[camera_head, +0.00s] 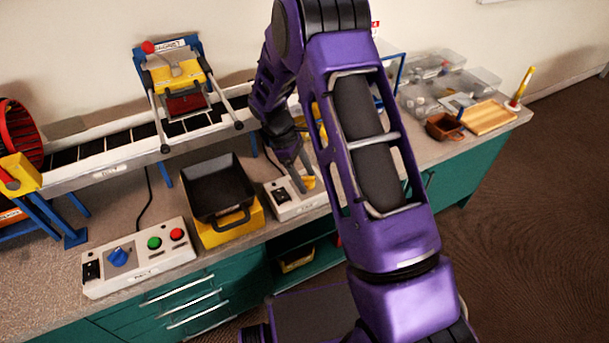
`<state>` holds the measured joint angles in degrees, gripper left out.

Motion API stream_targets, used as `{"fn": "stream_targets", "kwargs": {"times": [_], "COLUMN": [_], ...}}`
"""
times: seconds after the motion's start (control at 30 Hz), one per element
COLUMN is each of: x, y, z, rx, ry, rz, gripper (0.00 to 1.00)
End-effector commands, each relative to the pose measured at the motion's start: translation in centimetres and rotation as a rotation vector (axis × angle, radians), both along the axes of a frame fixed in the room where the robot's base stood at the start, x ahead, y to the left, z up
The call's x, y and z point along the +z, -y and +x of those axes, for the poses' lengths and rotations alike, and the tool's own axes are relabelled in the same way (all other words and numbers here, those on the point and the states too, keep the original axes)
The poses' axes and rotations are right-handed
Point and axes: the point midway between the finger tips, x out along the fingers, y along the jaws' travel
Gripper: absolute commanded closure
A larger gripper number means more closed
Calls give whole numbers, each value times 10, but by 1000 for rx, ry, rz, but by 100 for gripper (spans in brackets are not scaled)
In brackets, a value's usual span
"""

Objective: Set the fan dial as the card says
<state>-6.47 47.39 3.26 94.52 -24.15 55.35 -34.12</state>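A white control box (285,208) stands on the counter right of the black pan. It carries a yellow knob (309,182) and a dark switch; its label is too small to read, so I cannot tell for sure that this is the fan dial. My gripper (300,184) points down at this box, with its fingers right beside the knob. I cannot tell whether they touch or grip it. A second white box (135,274) at the left has a blue knob (119,257), a green button and a red button. No card with a readable setting shows; my arm hides part of the counter.
A black pan (217,186) sits on a yellow block between the boxes. A conveyor (118,160) with a blue-framed yellow device (178,72) runs behind. A red round housing (18,134) stands far left. Clear bins, a brown pot (443,127) and a wooden board (488,117) are at the right.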

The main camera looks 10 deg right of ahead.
Motion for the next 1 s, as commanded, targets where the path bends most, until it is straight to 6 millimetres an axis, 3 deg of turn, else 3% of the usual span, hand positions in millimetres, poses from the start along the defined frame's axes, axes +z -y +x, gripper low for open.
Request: {"fn": "stream_targets", "kwargs": {"times": [0.03, 0.37, 0.73, 1.0], "x": [0, 0, 1, 1], "y": [0, 0, 0, 2], "z": [0, 0, 1, 3], "rx": [0, 0, -45, -218], "ry": [0, 0, 0, 0], "rz": [0, 0, 0, 0], "gripper": [43, 100, 100, 100]}}
